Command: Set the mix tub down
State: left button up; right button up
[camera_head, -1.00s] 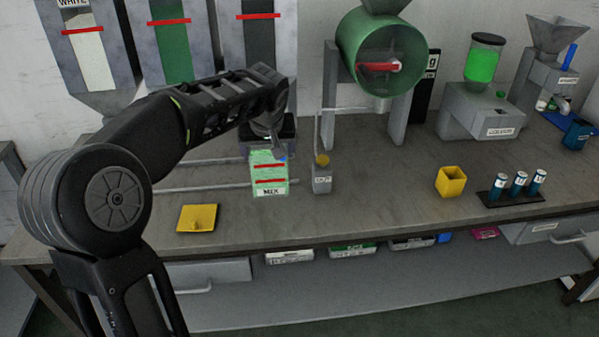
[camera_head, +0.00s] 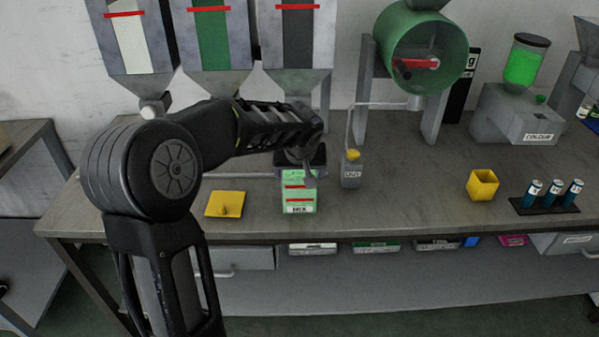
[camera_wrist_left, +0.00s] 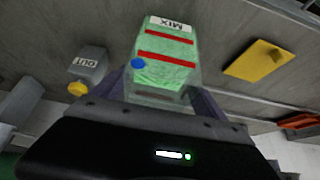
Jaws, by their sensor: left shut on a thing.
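The mix tub (camera_head: 299,194) is a light green, see-through box with red bands and a MIX label. In the left wrist view the tub (camera_wrist_left: 166,60) fills the upper middle, between the fingers, with a blue dot on one side. In the head view the tub looks upright, low over or on the grey bench (camera_head: 400,205); I cannot tell whether its base touches. The gripper's fingertips are partly hidden behind the tub and wrist. My right gripper is in neither view.
A small grey box with a yellow knob (camera_head: 351,170) stands close right of the tub. Hoppers (camera_head: 298,50) hang behind. A yellow cup (camera_head: 482,185) and a rack of blue vials (camera_head: 545,205) are further right. Bench between box and cup is clear.

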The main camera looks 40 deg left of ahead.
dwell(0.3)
pick_arm(q)
jog(key=shift+f+b, duration=0.2)
jog(key=shift+b, duration=0.1)
jog(key=o, duration=2)
jog(key=shift+r, duration=0.15)
jog(key=v, duration=1.2)
